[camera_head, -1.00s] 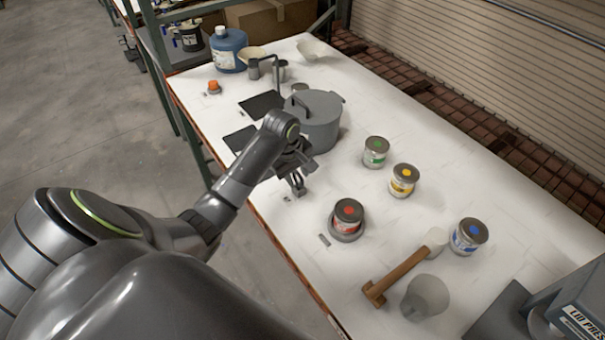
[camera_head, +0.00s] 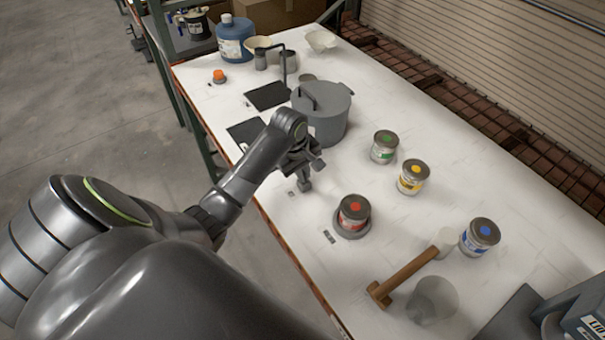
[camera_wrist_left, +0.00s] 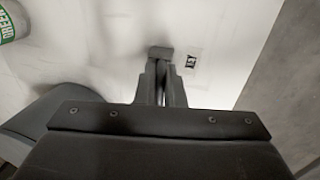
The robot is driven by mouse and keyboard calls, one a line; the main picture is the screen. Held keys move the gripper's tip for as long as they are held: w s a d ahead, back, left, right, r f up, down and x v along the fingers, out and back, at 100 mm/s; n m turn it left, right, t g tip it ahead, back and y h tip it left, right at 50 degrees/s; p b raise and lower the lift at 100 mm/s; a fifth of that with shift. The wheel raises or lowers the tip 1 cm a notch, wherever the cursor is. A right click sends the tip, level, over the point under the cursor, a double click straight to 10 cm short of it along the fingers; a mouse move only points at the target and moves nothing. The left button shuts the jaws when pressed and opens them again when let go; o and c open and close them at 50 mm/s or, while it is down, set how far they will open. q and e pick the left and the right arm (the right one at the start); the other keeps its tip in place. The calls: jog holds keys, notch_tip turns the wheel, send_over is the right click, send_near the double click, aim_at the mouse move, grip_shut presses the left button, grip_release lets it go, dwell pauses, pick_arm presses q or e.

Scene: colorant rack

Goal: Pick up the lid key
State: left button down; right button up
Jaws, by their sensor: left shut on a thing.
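The lid key (camera_wrist_left: 160,52) is a small dark grey piece that shows at my left fingertips in the left wrist view, beside a white label reading KEY (camera_wrist_left: 192,60). My left gripper (camera_wrist_left: 160,85) is shut on it, fingers close together. In the head view my left gripper (camera_head: 305,184) points down low over the near side of the white bench, left of the red-dotted can (camera_head: 352,212). There the key is too small to tell from the fingertips. Whether it still touches the bench I cannot tell. My right gripper is not in view.
A grey lidded pot (camera_head: 325,115) stands just behind my left gripper. Green-dotted (camera_head: 384,147), yellow-dotted (camera_head: 413,177) and blue-dotted (camera_head: 480,236) cans stand to the right, with a mallet (camera_head: 408,275) and a grey cup (camera_head: 432,301) in front. The bench's near edge (camera_head: 262,213) is close.

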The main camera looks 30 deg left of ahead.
pick_arm(q)
jog(key=shift+w+d+r, duration=0.1)
jog(key=shift+w+r, duration=0.05)
jog(key=shift+w, duration=0.05)
jog(key=shift+r, duration=0.15)
notch_tip(320, 180, up, 10)
jog(key=shift+f+b, duration=0.25)
jog(key=shift+b, duration=0.65)
jog(key=c, duration=2.1)
grip_release()
grip_shut()
